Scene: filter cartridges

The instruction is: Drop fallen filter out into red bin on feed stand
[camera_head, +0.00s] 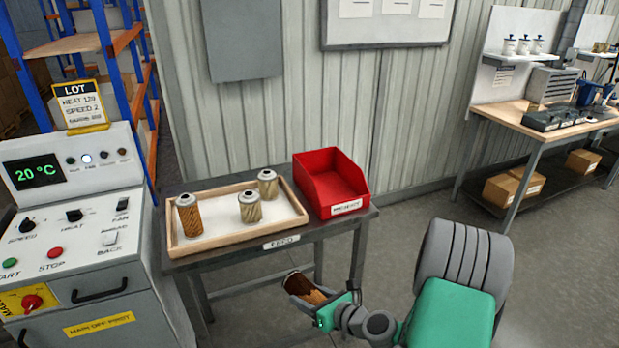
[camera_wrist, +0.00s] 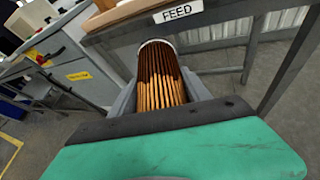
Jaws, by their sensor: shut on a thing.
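My gripper (camera_head: 318,298) is in front of the feed stand, below its top, and is shut on a brown pleated filter (camera_head: 301,284). In the wrist view the filter (camera_wrist: 160,80) lies between the fingers, its pale-rimmed end pointing away toward the stand. The red bin (camera_head: 331,182) stands on the right end of the feed stand (camera_head: 277,242), with a label on its front. I see nothing in the part of the bin that shows. The bin is up and slightly right of my gripper in the head view, apart from it.
A wooden-rimmed tray (camera_head: 238,233) on the stand's left holds a brown filter (camera_head: 189,215) and two tan filters (camera_head: 250,206), all upright. A control cabinet (camera_head: 75,220) stands close on the left. A workbench (camera_head: 540,118) is at the right. Floor between is clear.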

